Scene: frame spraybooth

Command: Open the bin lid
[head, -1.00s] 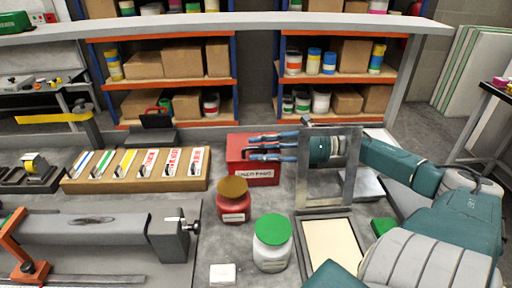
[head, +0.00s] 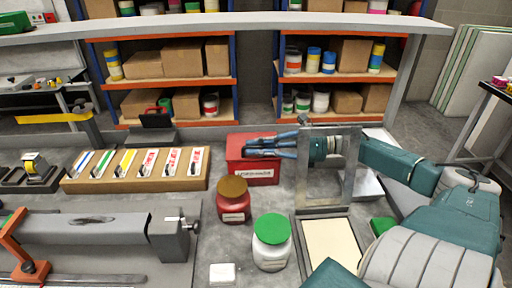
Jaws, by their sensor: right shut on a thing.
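The bin is a red box (head: 256,175) with a white label on its front, standing on the bench in the middle of the head view. Its red lid (head: 238,139) looks closed or nearly so; the gripper covers part of it. My right gripper (head: 248,146) reaches in from the right through an upright metal frame, and its blue fingers lie over the top of the bin, shut on the lid as far as I can tell. The exact contact is hard to make out. My left gripper is out of view.
The upright metal frame (head: 350,188) stands around my right wrist. A red jar (head: 233,205) and a white jar with a green lid (head: 271,249) stand in front of the bin. A wooden block with labelled tools (head: 130,184) lies to the left.

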